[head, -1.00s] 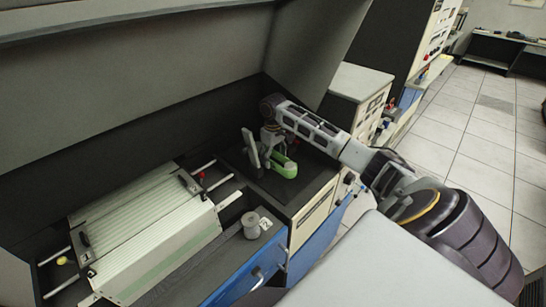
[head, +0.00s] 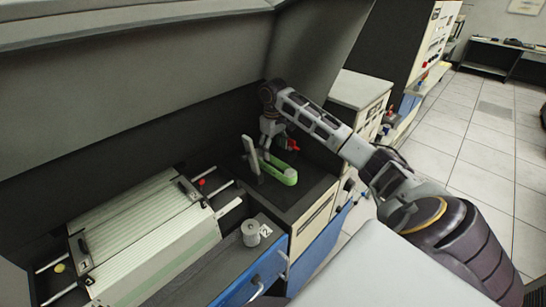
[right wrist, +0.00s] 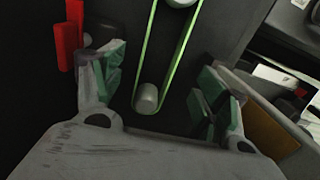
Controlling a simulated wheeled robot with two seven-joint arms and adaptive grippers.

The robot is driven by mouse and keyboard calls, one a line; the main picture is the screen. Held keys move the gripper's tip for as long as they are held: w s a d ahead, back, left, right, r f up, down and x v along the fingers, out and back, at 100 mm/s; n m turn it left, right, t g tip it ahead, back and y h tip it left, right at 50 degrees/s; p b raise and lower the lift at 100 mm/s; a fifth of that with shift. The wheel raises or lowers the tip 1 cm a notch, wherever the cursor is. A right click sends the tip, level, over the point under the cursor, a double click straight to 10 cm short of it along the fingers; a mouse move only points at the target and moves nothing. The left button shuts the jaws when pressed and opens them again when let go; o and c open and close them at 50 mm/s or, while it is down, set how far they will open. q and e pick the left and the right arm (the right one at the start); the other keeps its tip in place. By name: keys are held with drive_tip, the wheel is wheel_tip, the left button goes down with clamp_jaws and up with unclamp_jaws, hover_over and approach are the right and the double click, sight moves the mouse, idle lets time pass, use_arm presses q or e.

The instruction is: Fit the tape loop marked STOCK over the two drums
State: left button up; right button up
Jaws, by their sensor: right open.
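The green tape loop (head: 284,175) sits on the dark deck at the back right of the bench in the head view. In the right wrist view the loop (right wrist: 186,45) runs on both sides of a lower pale drum (right wrist: 147,97) and an upper pale drum (right wrist: 180,2). Its near end passes round the lower drum; its far end is out of frame. I cannot read a STOCK mark. My right gripper (right wrist: 160,90) is open, its green-padded fingers apart on either side of the loop and not touching it. It shows above the loop in the head view (head: 270,143). My left gripper is not in view.
A grey upright plate (head: 251,158) stands beside the loop. A red part (head: 293,145) is behind it, also at the left in the right wrist view (right wrist: 68,35). A ribbed cream machine (head: 145,230) and a grey roll (head: 251,232) are to the left.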

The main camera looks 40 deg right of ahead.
drive_tip(key=shift+r, duration=2.25)
drive_tip(key=shift+s+f, duration=0.1)
